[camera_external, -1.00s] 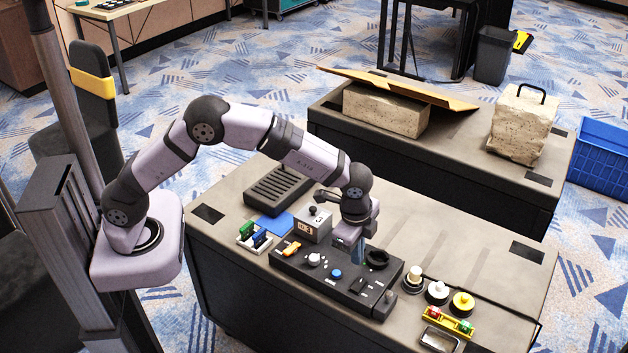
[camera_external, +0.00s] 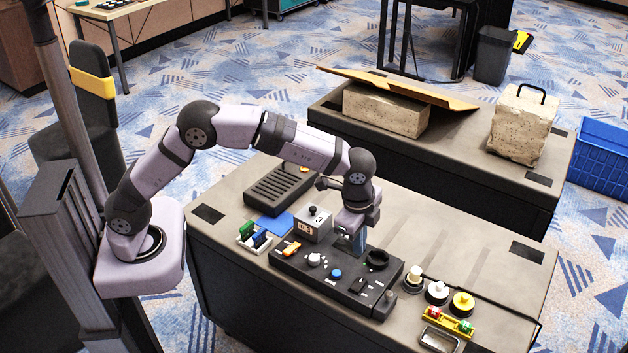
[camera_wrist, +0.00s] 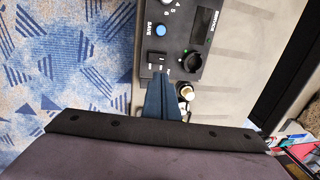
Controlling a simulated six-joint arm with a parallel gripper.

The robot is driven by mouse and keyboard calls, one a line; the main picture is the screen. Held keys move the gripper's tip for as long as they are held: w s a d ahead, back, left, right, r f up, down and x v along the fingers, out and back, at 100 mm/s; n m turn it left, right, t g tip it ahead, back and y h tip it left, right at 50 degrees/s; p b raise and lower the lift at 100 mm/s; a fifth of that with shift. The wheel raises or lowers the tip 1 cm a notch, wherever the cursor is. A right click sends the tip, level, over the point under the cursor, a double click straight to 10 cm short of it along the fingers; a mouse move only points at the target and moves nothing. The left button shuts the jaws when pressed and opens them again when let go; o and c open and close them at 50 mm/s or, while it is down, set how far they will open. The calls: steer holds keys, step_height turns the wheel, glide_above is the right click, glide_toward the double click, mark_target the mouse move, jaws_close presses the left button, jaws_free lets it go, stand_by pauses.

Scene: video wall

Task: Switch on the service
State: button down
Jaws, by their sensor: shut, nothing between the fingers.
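The black control panel (camera_external: 318,279) lies on the near table. My gripper (camera_external: 360,252) is shut and empty, pointing down above the panel's back part, left of the socket. In the wrist view its blue fingers (camera_wrist: 160,76) overlap the near edge of the black rocker switch (camera_wrist: 156,58); I cannot tell whether they touch.

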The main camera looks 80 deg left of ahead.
mark_target(361, 280)
steer(key=shift+w+a+r+b, duration=0.1)
steer(key=shift+w+a+b, duration=0.15)
steer(key=shift+b, duration=0.15)
steer(key=f+p, duration=0.1)
steer(key=f, duration=0.3)
steer(key=w+a+f+p, duration=0.1)
steer(key=f, duration=0.4)
steer(key=f+p, duration=0.1)
steer(key=f, duration=0.4)
steer(key=shift+w+a, duration=0.2)
steer(key=shift+w, duration=0.05)
